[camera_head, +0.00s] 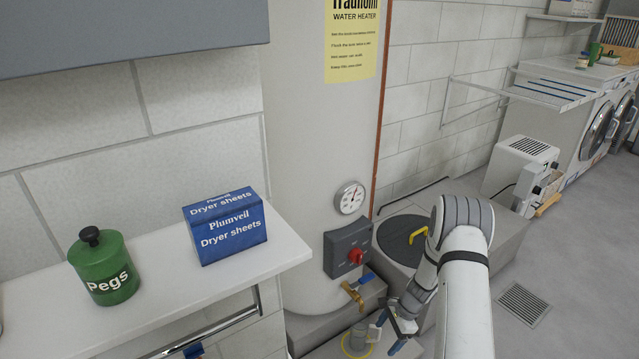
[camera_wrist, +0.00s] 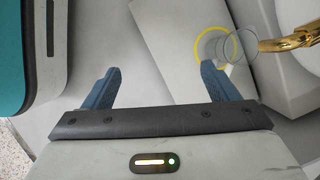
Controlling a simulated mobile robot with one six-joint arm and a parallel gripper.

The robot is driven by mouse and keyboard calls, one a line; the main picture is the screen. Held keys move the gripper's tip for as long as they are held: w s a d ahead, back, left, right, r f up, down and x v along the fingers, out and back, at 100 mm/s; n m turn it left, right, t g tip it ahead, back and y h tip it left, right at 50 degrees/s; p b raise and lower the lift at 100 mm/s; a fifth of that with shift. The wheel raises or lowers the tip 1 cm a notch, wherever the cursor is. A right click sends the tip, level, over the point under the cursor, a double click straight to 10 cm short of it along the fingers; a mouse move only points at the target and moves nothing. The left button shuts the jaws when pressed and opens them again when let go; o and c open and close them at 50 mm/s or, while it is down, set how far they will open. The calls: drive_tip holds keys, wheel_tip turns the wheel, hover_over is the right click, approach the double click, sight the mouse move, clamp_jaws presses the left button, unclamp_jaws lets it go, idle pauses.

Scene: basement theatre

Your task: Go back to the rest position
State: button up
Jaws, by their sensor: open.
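My gripper (camera_head: 388,333) is low in front of the water heater (camera_head: 312,130), at the lower middle of the head view. In the wrist view my gripper (camera_wrist: 160,70) shows two blue fingers spread wide with nothing between them. Below the fingers is a pale grey surface. A brass tap (camera_head: 352,296) on the heater's lower front is just left of my gripper; it also shows at the right of the wrist view (camera_wrist: 290,42). A yellow ring (camera_wrist: 203,45) lies beyond the right finger, apart from it as far as I can tell.
A white counter (camera_head: 150,285) at the left bears a green Pegs jar (camera_head: 105,270) and a blue dryer sheets box (camera_head: 225,228). A round dark lid with a yellow handle (camera_head: 418,236) is behind my arm. A white machine (camera_head: 515,170) stands right; the grey floor (camera_head: 585,255) there is clear.

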drive_tip(key=s+a+r+n+h+p, duration=0.1)
drive_tip(key=r+n+p, duration=0.25)
drive_tip(key=r, duration=0.95)
drive_tip(key=s+a+r+n+t+p, duration=0.15)
drive_tip(key=r+p, duration=0.35)
drive_tip(key=r, duration=0.9)
drive_tip(key=s+a+r+n+g+h+p, duration=0.1)
drive_tip(key=s+a+r+n+p, duration=0.2)
drive_tip(key=r, duration=1)
drive_tip(key=s+r+n+t+p, duration=0.1)
drive_tip(key=s+r+p, duration=0.3)
drive_tip(key=r, duration=0.5)
drive_tip(key=s+r+n+t+h+p, duration=0.1)
drive_tip(key=s+r+n+p, duration=0.3)
drive_tip(key=s+r, duration=0.4)
drive_tip(key=s+r+n+t+h+p, duration=0.1)
drive_tip(key=s+r+p, duration=0.5)
drive_tip(key=r, duration=0.6)
drive_tip(key=shift+s+n, duration=0.6)
drive_tip(key=shift+n, duration=0.2)
drive_tip(key=shift+c, duration=0.3)
